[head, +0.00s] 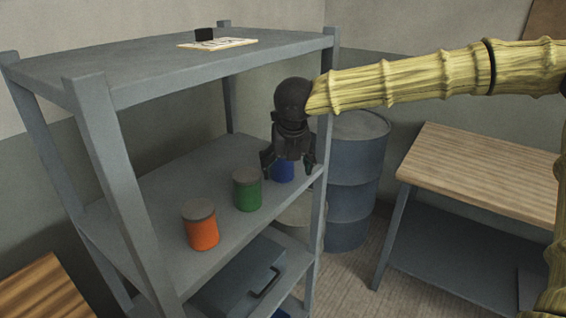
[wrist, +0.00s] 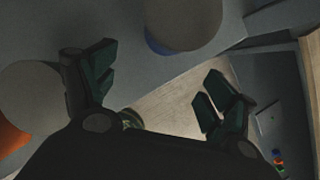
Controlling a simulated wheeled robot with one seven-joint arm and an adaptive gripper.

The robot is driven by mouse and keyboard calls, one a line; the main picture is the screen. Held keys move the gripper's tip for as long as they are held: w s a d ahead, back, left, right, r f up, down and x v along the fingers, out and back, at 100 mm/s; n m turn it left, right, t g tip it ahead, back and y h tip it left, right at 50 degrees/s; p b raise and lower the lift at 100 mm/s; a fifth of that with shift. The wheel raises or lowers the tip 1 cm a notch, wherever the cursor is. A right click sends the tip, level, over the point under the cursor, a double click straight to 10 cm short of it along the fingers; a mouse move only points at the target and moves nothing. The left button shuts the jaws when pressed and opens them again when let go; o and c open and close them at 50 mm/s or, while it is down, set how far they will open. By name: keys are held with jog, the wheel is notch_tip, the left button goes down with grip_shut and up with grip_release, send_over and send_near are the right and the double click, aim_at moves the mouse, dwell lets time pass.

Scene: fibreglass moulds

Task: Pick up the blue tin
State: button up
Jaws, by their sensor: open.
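The blue tin (head: 283,171) stands upright at the right end of the middle shelf, its upper part hidden by my gripper (head: 288,165). In the head view my gripper points down, with a finger on either side of the tin in the picture. In the wrist view the blue tin (wrist: 182,22) shows its grey lid at the top edge, beyond the open fingers and not between them. My gripper is open and empty. The green tin (head: 247,190) and the orange tin (head: 202,229) stand to the left on the same shelf; both have grey lids.
The grey shelf (head: 150,210) has corner posts and an upper shelf (head: 140,66) holding a board (head: 217,43) with a small black block. A blue-grey case (head: 240,275) lies below. A drum (head: 355,180) and a wood-topped table (head: 485,170) stand to the right.

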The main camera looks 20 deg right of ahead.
jog(key=w, duration=0.3)
jog(key=w+p, duration=0.1)
jog(key=shift+w+d+r, duration=0.2)
jog(key=shift+w+d, duration=0.15)
jog(key=shift+w, duration=0.05)
jog(key=shift+w+f, duration=0.15)
jog(key=shift+w, duration=0.4)
jog(key=shift+w+d+p, duration=0.2)
jog(key=shift+w+p, duration=0.1)
jog(key=shift+w, duration=0.15)
jog(key=shift+p+x, duration=0.45)
jog(key=shift+x, duration=1.95)
jog(key=shift+f, duration=0.1)
jog(key=shift+s, duration=0.1)
jog(key=c, duration=1.1)
